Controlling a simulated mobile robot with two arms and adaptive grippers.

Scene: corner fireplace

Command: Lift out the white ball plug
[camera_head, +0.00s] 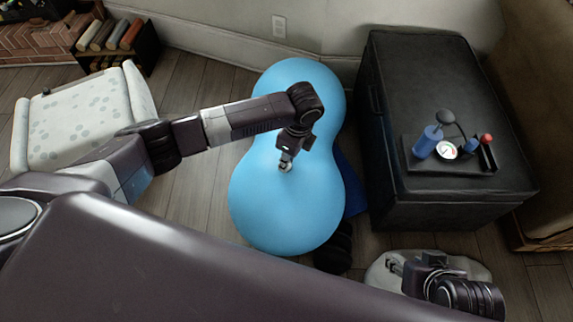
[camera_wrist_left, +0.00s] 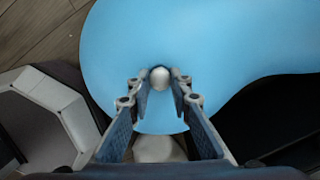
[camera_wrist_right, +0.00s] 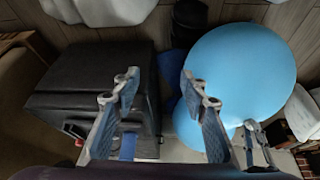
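A blue peanut-shaped ball (camera_head: 285,210) lies on the floor in the middle of the head view. Its small round white plug (camera_wrist_left: 160,77) shows in the left wrist view, at the blue surface with dark shading behind it. My left gripper (camera_head: 286,164) reaches down to the ball's top. In the left wrist view, its two fingertips (camera_wrist_left: 161,80) are on either side of the plug, close against it. The plug is mostly hidden by the gripper in the head view. My right gripper (camera_wrist_right: 162,80) is open and empty, away from the ball.
A black chest (camera_head: 440,80) stands right of the ball, with a tray (camera_head: 475,163) holding a blue pump, gauge and red-topped item. A pale patterned seat (camera_head: 85,120) stands left. Several logs (camera_head: 110,35) sit in a dark holder at the back left.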

